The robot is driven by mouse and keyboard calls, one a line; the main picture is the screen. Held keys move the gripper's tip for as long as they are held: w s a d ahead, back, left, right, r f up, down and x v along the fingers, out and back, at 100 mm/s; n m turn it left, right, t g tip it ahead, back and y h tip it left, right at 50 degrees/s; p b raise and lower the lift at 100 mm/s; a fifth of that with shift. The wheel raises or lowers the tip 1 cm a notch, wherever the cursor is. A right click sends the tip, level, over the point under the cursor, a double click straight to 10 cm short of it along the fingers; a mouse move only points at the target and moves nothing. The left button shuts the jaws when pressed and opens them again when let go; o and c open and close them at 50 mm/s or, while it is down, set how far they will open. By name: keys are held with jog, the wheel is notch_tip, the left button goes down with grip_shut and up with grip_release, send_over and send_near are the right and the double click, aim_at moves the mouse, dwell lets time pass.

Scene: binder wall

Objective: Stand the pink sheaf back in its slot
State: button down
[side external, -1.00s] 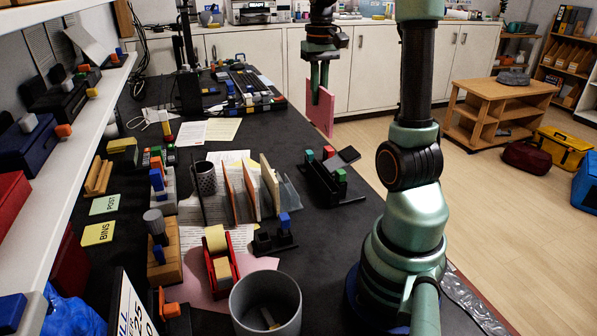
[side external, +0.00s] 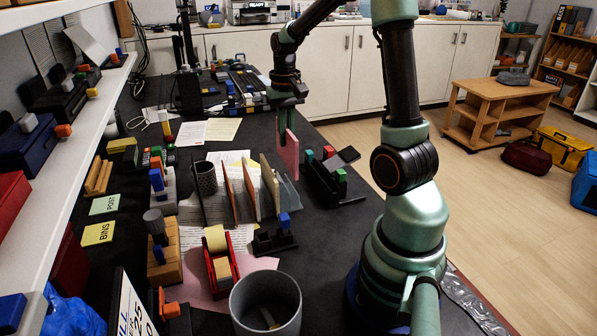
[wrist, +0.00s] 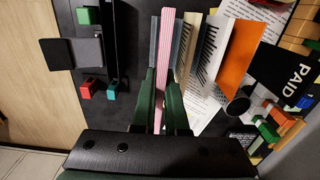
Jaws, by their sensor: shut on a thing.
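The pink sheaf (side external: 290,155) is upright on edge in my gripper (side external: 283,122), near the right end of the sorter rack (side external: 288,192). In the wrist view the pink sheaf (wrist: 167,45) runs between the two green fingers of my gripper (wrist: 163,92), which are shut on it. The rack holds an orange sheaf (side external: 249,188) and a cream sheaf (side external: 270,180), with grey dividers between. In the wrist view the pink sheaf lies beside the grey divider (wrist: 153,45) and the cream sheaf (wrist: 192,45). I cannot tell how far its lower edge is above the rack.
A black holder with green and red blocks (side external: 330,178) stands just right of the rack. A mesh pen cup (side external: 205,180) stands on its left. A stamp holder (side external: 275,238), red tape dispenser (side external: 220,265) and grey bin (side external: 266,305) are in front.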

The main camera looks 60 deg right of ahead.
aim_at(287, 166)
jog(key=shift+f, duration=2.5)
jog(key=shift+f, duration=0.4)
jog(key=shift+f, duration=0.7)
jog(key=shift+f, duration=0.45)
jog(key=shift+f, duration=0.5)
jog(key=shift+f, duration=0.25)
jog(key=c, duration=0.9)
grip_release()
jog(key=shift+o, duration=0.2)
